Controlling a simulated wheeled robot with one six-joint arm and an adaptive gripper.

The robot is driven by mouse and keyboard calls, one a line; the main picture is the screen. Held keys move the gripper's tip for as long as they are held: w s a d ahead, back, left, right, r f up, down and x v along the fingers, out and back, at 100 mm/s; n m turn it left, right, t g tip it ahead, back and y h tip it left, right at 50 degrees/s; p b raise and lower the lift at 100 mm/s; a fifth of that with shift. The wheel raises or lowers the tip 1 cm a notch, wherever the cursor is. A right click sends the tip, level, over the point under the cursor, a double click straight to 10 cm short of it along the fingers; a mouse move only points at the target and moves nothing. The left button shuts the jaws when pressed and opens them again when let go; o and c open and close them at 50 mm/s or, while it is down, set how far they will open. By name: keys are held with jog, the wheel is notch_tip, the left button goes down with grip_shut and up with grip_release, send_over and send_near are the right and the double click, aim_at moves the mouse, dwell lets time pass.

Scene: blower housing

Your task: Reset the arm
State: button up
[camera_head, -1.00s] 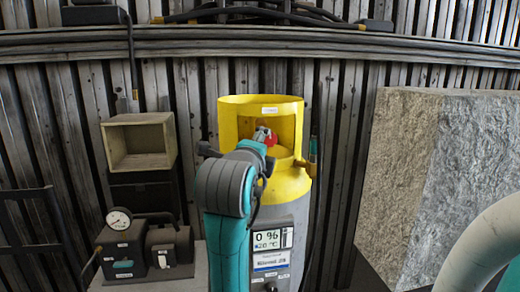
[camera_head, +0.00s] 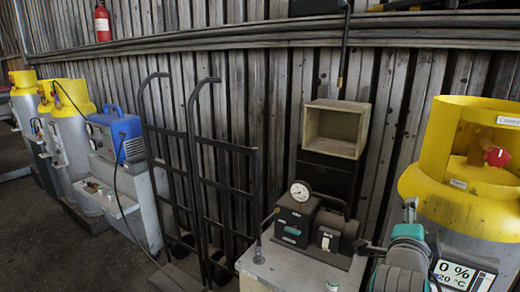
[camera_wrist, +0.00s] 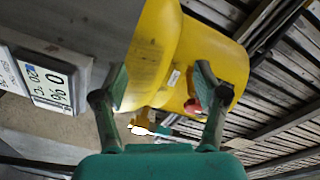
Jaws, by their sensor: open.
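My gripper is open and empty. In the wrist view (camera_wrist: 160,82) its two fingers stand well apart in front of the yellow-topped cylinder (camera_wrist: 155,50), with no object held between them. In the head view that cylinder (camera_head: 425,180) stands at the right edge, partly cut off. It has a red valve knob (camera_head: 497,156) inside its yellow collar and a display (camera_head: 463,275) reading 0 % and 20 °C. My arm shows at the lower right in front of the cylinder, mostly cut off by the bottom edge.
A pump unit with a gauge (camera_head: 300,191) sits on a grey bench (camera_head: 290,268) left of my arm. Behind are an open wooden box (camera_head: 336,128) and black hand trucks (camera_head: 197,160). A blue machine (camera_head: 118,133) and more yellow-topped cylinders (camera_head: 68,95) stand at left, beside open floor.

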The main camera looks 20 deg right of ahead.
jog(key=s+a+f+n+t+y, duration=0.4)
jog(key=a+f+n, duration=0.45)
jog(key=f, duration=0.45)
jog(key=s+a+f+n+t+y, duration=0.1)
jog(key=s+a+f+n+y, duration=0.5)
jog(key=a+f, duration=0.5)
jog(key=s+a+f+n+y, duration=0.1)
jog(key=s+a+f+n, duration=0.1)
jog(key=s, duration=0.6)
jog(key=s+a+f+n+y, duration=0.2)
jog(key=s+a+n, duration=0.1)
jog(key=s, duration=0.4)
jog(key=s+a+f+n+y, duration=0.1)
jog(key=s+a+f+n, duration=0.1)
jog(key=s, duration=0.6)
jog(key=shift+s+a+n+y, duration=0.3)
jog(key=shift+a+n, duration=0.5)
jog(key=shift+n, duration=0.25)
